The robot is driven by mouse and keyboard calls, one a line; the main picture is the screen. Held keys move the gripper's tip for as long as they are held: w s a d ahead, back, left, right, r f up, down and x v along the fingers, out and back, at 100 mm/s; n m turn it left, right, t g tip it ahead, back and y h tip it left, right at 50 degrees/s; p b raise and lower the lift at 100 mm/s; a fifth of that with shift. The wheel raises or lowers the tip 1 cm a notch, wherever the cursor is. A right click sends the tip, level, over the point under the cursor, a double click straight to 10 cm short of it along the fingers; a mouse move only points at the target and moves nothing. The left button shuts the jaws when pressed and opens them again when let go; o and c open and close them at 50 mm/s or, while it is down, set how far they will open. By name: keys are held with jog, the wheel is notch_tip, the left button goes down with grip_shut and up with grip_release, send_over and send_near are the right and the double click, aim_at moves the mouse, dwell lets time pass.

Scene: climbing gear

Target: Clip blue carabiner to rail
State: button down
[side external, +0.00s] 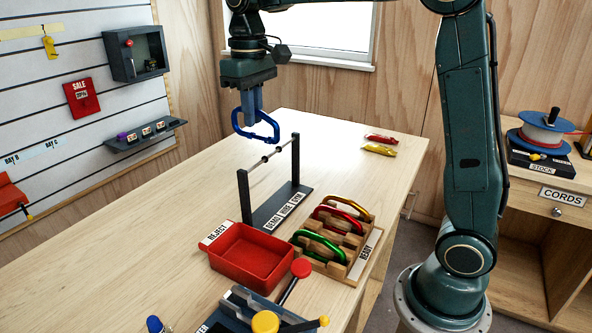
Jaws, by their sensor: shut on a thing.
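The blue carabiner (236,124) hangs in my gripper (252,112), which is shut on its upper part. They are in the air above the table, up and to the left of the rail. In this view the carabiner's lower edge is above the bar, with a visible gap. I cannot tell how far apart they are in depth, nor whether the carabiner's gate is open.
A red bin (249,256) marked REJECT and a wooden rack (362,262) marked READY with gold, red and green carabiners stand in front of the rail. A tool with a red knob (301,268) is nearer. The table's left side is clear.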

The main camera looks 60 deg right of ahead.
aim_at(258, 163)
jog(key=shift+f, duration=0.1)
jog(key=shift+f, duration=1.8)
jog(key=shift+s+f, duration=0.15)
jog(key=shift+f, duration=2)
dwell(0.9)
jog(key=shift+s+f, duration=0.1)
jog(key=shift+s, duration=1.4)
dwell(1.5)
